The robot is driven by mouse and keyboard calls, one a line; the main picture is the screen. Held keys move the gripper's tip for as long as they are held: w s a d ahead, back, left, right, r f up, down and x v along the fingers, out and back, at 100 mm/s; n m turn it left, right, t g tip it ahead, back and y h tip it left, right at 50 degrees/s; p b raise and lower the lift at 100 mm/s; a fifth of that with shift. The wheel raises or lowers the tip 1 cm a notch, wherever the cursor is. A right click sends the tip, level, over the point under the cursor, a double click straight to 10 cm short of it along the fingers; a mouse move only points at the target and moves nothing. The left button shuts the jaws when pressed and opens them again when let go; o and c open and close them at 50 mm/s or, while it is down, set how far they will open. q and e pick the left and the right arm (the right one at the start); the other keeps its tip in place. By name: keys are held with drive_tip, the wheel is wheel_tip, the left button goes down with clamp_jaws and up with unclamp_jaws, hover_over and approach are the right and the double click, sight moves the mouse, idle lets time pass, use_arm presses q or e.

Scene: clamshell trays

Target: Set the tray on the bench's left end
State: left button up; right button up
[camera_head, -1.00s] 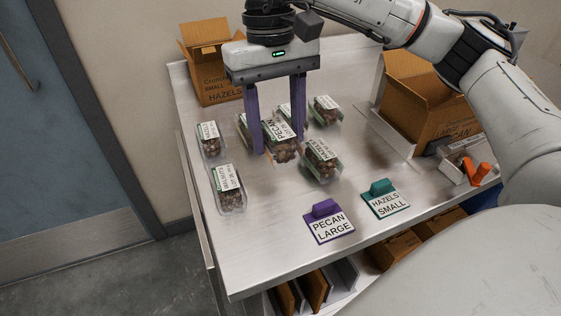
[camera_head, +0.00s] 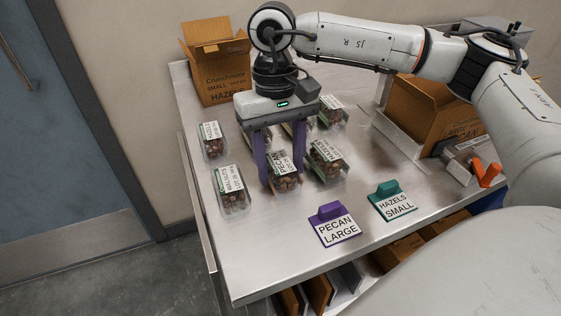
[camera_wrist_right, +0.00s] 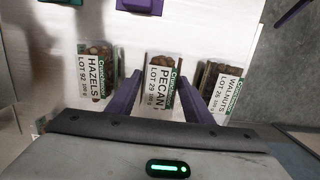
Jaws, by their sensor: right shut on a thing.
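The pecan tray (camera_head: 284,183), a clear clamshell of nuts with a white PECAN label, is held between the two purple fingers of my right gripper (camera_head: 281,176). In the right wrist view the same tray (camera_wrist_right: 161,84) sits between the fingers (camera_wrist_right: 158,100). It is between the walnuts tray (camera_head: 232,190) on its left and a hazels tray (camera_head: 325,161) on its right. I cannot tell whether its underside touches the steel bench (camera_head: 270,245). My left gripper is not in view.
More clamshells stand behind, one at the left (camera_head: 212,139) and one at the right (camera_head: 331,112). A purple PECAN LARGE sign (camera_head: 337,230) and a teal HAZELS SMALL sign (camera_head: 394,206) stand near the front. Cardboard boxes stand at back left (camera_head: 222,80) and right (camera_head: 440,120). The front left is clear.

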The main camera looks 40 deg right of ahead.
sight(277, 158)
drive_tip(key=shift+f, duration=0.2)
drive_tip(key=o, duration=1.1)
drive_tip(key=shift+r, duration=0.1)
wheel_tip(277, 158, up, 12)
drive_tip(key=w, duration=0.1)
drive_tip(key=shift+w+d+p, duration=0.15)
drive_tip(key=shift+w+p, duration=0.05)
drive_tip(key=shift+p, duration=0.1)
drive_tip(key=shift+r, duration=0.1)
